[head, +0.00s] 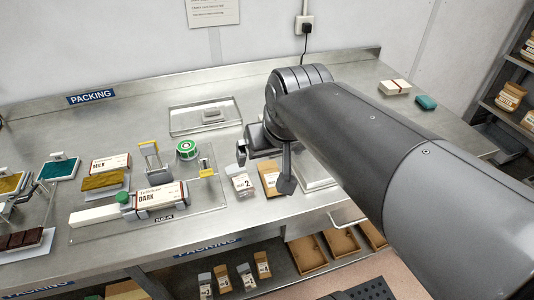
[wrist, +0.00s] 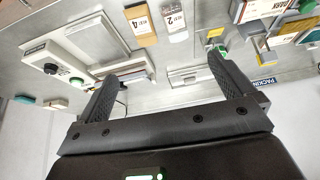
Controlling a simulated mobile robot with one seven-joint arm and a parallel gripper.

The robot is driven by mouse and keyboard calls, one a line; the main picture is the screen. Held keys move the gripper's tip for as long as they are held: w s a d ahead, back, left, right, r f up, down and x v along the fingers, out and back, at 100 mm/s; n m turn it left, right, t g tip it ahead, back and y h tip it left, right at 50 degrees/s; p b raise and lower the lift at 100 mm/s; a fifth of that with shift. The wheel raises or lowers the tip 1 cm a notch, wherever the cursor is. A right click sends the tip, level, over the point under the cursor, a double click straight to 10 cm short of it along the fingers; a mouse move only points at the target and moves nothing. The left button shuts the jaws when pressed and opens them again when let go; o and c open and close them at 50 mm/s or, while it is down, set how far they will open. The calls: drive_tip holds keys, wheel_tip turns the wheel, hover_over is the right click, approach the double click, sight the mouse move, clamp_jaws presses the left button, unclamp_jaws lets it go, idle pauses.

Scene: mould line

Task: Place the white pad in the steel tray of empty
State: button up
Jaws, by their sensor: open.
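A shallow steel tray (head: 178,128) lies at the back of the bench, left of my arm. A small pale block (head: 211,113) lies inside it; I cannot tell whether it is the white pad. The tray also shows in the wrist view (wrist: 176,80), beyond the fingers. In the wrist view a pale, flat, layered thing (wrist: 131,68) shows near the left finger; I cannot tell what it is. My gripper (head: 272,165) is open and empty above the bench, right of the tray; both fingers show in the wrist view (wrist: 162,72). My arm hides part of the bench.
Pouches labelled 2 (head: 242,181) and 4 (head: 270,178) stand near my gripper. A clear board (head: 215,205) with a DARK box (head: 160,198) lies to the left. The front right bench is hidden.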

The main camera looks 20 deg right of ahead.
drive_tip(key=s+f, duration=0.3)
drive_tip(key=s, duration=0.3)
drive_tip(key=shift+d, duration=0.15)
idle(1.0)
